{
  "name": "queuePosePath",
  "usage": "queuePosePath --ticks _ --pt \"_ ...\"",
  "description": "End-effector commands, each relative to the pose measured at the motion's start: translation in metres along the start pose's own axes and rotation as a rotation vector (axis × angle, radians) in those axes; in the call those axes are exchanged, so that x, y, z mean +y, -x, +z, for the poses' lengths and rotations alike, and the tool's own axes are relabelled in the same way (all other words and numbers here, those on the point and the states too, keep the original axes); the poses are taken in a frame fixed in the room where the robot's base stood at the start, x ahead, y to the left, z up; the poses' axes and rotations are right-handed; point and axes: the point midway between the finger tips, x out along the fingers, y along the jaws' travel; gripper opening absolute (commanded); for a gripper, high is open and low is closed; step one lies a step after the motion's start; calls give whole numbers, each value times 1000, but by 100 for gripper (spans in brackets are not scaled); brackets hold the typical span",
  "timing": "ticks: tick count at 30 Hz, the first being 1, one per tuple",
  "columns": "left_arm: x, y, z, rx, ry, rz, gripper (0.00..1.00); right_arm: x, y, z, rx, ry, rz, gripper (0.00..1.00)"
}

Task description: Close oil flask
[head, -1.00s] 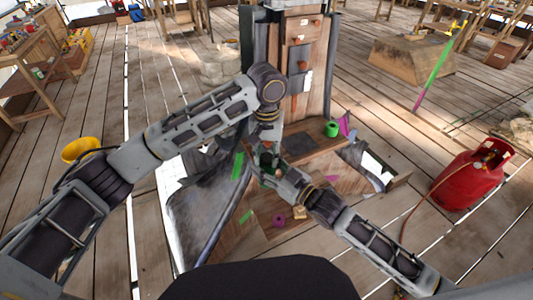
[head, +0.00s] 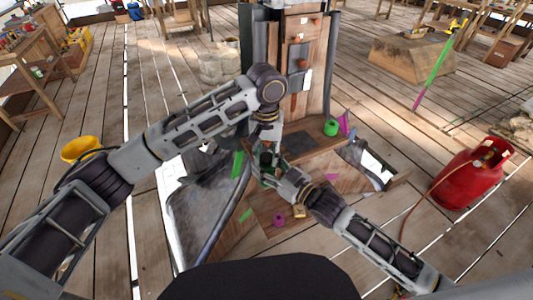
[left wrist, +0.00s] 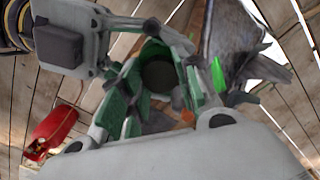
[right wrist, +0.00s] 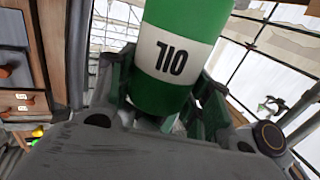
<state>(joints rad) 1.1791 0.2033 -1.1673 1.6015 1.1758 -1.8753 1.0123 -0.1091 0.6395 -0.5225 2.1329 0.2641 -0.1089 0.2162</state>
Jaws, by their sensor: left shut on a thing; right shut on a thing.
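The oil flask is a green cylinder with a white band reading "OIL" upside down in the right wrist view (right wrist: 175,60). My right gripper (right wrist: 165,100) is shut around its body. In the head view the flask (head: 267,158) is small and mostly hidden between my two grippers. In the left wrist view I look down on a dark round top, which looks like the flask's cap (left wrist: 158,75), inside a green rim. My left gripper (left wrist: 160,95) is shut on it from above. Whether the cap is fully seated I cannot tell.
A wooden cabinet with drawers (head: 303,60) stands behind the grippers on a cluttered wooden base. A green roll (head: 331,128) and a magenta piece (head: 344,124) lie on the base's right side.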

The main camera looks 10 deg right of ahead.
Motion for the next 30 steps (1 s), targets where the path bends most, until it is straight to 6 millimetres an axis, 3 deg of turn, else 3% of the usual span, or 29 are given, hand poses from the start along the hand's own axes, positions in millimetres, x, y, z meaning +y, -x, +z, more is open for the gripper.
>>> queuePosePath --ticks 1,5,6,8,30 --pt "-2 -6 0 -7 4 -5 23 -2 -1 -13 28 3 -5 7" --pt "-2 -6 0 -7 5 -5 23 -2 -2 -13 29 3 -4 7" --pt "-2 -6 0 -8 5 -5 34 -1 -2 -13 29 3 -4 7" --pt "-2 -6 1 -8 5 -5 39 -1 -2 -14 29 3 -4 7" --pt "-2 -6 1 -9 4 -6 39 -1 -1 -13 29 5 -3 7"
